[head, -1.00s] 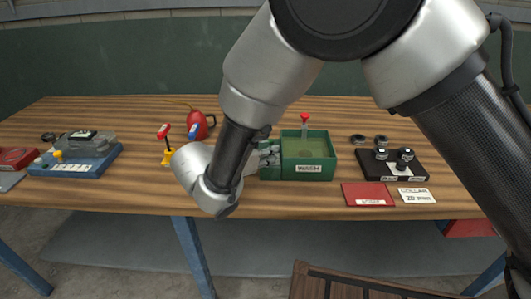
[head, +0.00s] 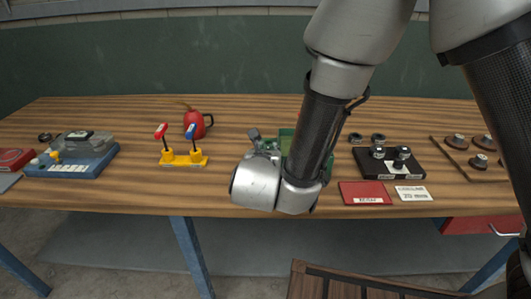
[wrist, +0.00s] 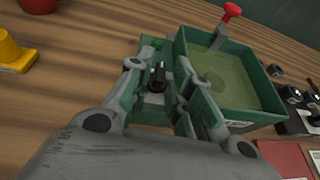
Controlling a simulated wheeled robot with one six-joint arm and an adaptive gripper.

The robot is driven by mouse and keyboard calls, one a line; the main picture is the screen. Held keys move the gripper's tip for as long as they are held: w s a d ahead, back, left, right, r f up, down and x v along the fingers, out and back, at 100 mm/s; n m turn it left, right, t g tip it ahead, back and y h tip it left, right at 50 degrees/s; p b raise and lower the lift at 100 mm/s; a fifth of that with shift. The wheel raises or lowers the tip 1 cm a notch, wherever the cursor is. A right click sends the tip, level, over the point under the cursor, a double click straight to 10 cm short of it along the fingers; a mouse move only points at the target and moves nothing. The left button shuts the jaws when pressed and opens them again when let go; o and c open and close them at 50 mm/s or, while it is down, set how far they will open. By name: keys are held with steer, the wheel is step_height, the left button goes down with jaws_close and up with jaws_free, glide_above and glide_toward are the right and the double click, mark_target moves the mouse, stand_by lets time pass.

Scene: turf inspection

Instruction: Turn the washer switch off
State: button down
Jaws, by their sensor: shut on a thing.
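The washer is a green open-topped tub (wrist: 262,112) of murky liquid, with a red-knobbed lever (wrist: 231,11) at its back edge. Beside its left wall, in the wrist view, a short black switch lever (wrist: 157,75) stands on a small green base with a bright green spot (wrist: 158,43) behind it. My gripper (wrist: 159,68) has its fingers on either side of this lever and is shut on it. The fingers hide much of the switch base. In the head view my arm covers most of the washer (head: 286,136), and only a little of my gripper (head: 256,138) shows.
A yellow base with red and blue levers (head: 183,158) stands left, with a red oil can (head: 198,122) behind. A blue device (head: 72,160) is farther left. A red pad (head: 365,193), black stand (head: 390,165) and wooden tray (head: 470,160) lie right. The front middle tabletop is bare.

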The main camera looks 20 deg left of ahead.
steer(key=shift+w+r+n+y, duration=0.1)
steer(key=shift+r+n+y, duration=0.05)
steer(key=shift+n+y, duration=0.5)
steer(key=c, duration=1.5)
jaws_free()
steer(key=shift+y, duration=0.25)
steer(key=v, duration=0.8)
